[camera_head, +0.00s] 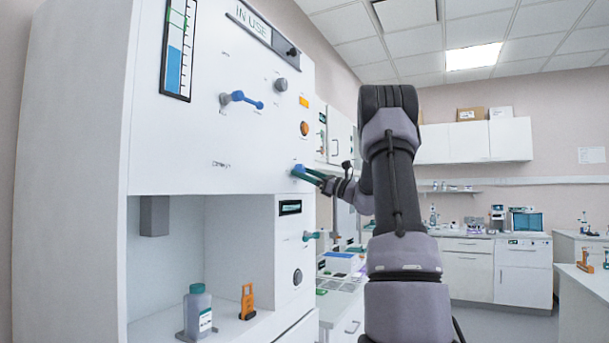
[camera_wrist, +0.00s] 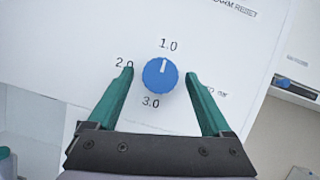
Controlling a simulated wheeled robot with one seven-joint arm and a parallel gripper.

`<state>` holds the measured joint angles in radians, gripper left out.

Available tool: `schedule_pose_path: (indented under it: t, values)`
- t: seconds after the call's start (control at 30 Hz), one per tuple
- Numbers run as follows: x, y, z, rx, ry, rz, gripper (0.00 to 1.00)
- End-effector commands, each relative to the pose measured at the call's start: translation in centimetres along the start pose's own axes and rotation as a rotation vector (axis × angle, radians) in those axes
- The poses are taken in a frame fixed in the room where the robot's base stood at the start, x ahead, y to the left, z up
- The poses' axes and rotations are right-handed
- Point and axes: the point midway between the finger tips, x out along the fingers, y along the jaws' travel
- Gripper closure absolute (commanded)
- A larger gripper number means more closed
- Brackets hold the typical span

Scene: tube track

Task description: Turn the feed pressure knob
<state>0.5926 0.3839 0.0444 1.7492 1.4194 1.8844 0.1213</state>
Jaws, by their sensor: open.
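The knob (camera_wrist: 160,75) is a round blue dial with a white pointer line on a white panel. It shows in the middle of the wrist view, with the markings 1.0, 2.0 and 3.0 around it. The white line points up toward 1.0. My gripper (camera_wrist: 160,78) has green fingers, open, one on each side of the knob. A gap shows between each finger and the knob. In the head view my gripper (camera_head: 300,172) is at the right part of the cabinet front, and the knob is mostly hidden there behind the fingers.
The white cabinet (camera_head: 70,160) carries a blue lever (camera_head: 240,98), a grey knob (camera_head: 280,84) and an orange button (camera_head: 304,128). A grey bottle (camera_head: 198,310) and an orange clip-like item (camera_head: 247,302) stand in the open bay below. A teal-ended fitting (camera_head: 312,236) juts out beneath my gripper.

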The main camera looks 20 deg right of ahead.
Motion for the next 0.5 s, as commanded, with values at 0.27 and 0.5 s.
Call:
schedule_pose_path:
  t: [0.27,0.5]
  values:
    - [-3.8,-0.1,0.0,0.001,0.002,-0.004,0.17]
    - [-8.5,-0.1,0.0,0.001,0.001,-0.004,0.17]
